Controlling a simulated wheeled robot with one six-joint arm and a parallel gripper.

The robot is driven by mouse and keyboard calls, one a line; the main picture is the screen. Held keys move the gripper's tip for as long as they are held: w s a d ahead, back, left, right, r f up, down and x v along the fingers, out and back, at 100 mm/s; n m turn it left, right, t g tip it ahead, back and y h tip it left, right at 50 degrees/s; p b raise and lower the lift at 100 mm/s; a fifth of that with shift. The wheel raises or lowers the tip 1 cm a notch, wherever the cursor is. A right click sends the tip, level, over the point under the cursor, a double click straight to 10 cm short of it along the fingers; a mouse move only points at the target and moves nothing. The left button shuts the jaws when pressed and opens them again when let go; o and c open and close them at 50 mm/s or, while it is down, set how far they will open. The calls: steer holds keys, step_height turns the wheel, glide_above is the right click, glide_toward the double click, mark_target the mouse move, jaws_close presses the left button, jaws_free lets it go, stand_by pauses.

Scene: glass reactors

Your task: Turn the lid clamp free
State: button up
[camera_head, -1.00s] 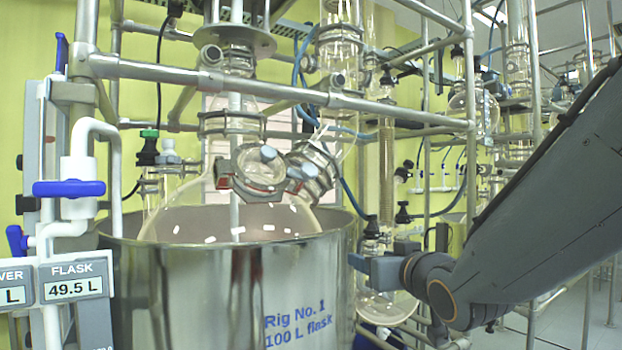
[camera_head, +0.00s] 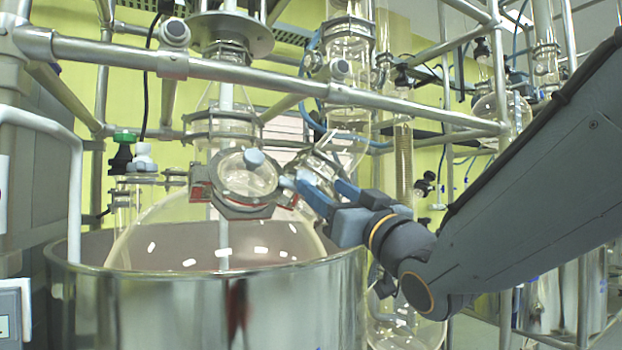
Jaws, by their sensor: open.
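The lid clamp (camera_head: 238,207) is a grey ring with red edging around the round glass lid (camera_head: 248,175) on the flask's slanted port. A pale blue-grey knob (camera_head: 254,157) shows at its top, and a small pale tip (camera_head: 286,183) at its right side. The large glass flask (camera_head: 165,235) sits in the steel vessel. My gripper (camera_head: 318,187) is open, with blue fingers pointing left and up. It is just right of the clamp, its lower finger close to the clamp's right end; I cannot tell whether they touch.
A steel rail (camera_head: 265,76) crosses above the clamp. A second glass port (camera_head: 315,165) lies just behind my fingers. The steel vessel's rim (camera_head: 200,275) runs below. A green-capped fitting (camera_head: 124,138) stands at the left. Glass columns and frame posts fill the right background.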

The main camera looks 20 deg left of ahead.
mark_target(307, 176)
steer(key=p+x, duration=0.2)
steer(key=x, duration=0.5)
steer(key=shift+a+r+p, duration=0.15)
steer(key=shift+a+p, duration=0.2)
steer(key=shift+a, duration=0.1)
steer(key=c, duration=1)
